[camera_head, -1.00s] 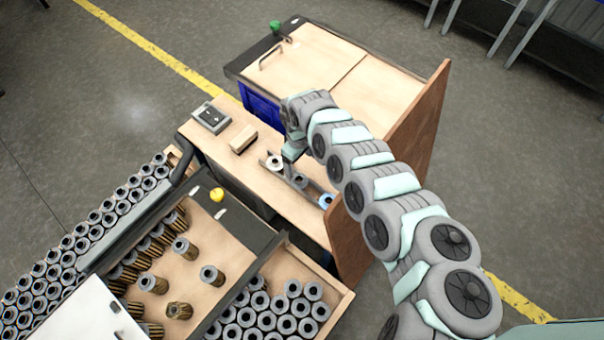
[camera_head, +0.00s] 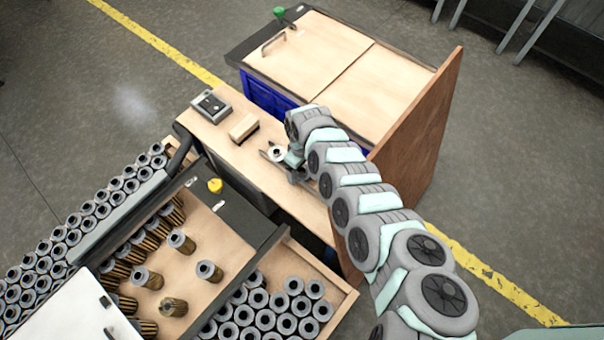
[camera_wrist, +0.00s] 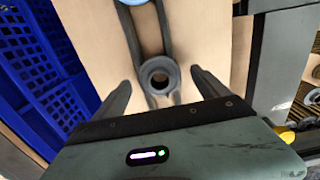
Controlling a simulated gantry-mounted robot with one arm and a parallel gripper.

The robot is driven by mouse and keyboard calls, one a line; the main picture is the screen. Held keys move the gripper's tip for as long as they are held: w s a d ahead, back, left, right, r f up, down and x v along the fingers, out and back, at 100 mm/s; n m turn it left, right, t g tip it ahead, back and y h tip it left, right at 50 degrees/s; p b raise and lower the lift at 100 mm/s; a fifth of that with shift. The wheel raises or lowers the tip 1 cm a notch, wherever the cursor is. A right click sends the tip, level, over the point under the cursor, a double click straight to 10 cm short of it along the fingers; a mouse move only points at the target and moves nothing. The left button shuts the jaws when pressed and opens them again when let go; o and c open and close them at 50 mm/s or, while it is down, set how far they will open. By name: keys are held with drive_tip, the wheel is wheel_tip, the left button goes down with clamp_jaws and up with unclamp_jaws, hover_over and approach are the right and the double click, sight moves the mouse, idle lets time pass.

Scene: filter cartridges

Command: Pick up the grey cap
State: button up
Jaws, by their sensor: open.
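The grey cap (camera_wrist: 158,76) is a ring with a dark centre hole. In the wrist view it sits on a dark two-railed holder (camera_wrist: 133,38) on the wooden bench. My gripper (camera_wrist: 163,84) is open, with one finger on each side of the cap and a gap on both sides. In the head view my gripper (camera_head: 296,174) is low over the holder and hides the grey cap. A whitish ring (camera_head: 278,154) shows just left of my gripper there. A pale blue ring (camera_wrist: 132,2) is cut off at the top of the wrist view.
A blue crate (camera_wrist: 38,60) is left of the holder in the wrist view. A wooden block (camera_head: 243,127) and a grey control box (camera_head: 211,106) stand on the bench. A brown upright panel (camera_head: 425,130) rises beside my arm. A drawer (camera_head: 335,300) holds many grey-topped cartridges.

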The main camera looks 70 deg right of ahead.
drive_tip(key=shift+c, duration=0.2)
drive_tip(key=c, duration=1.4)
drive_tip(key=shift+r, duration=0.1)
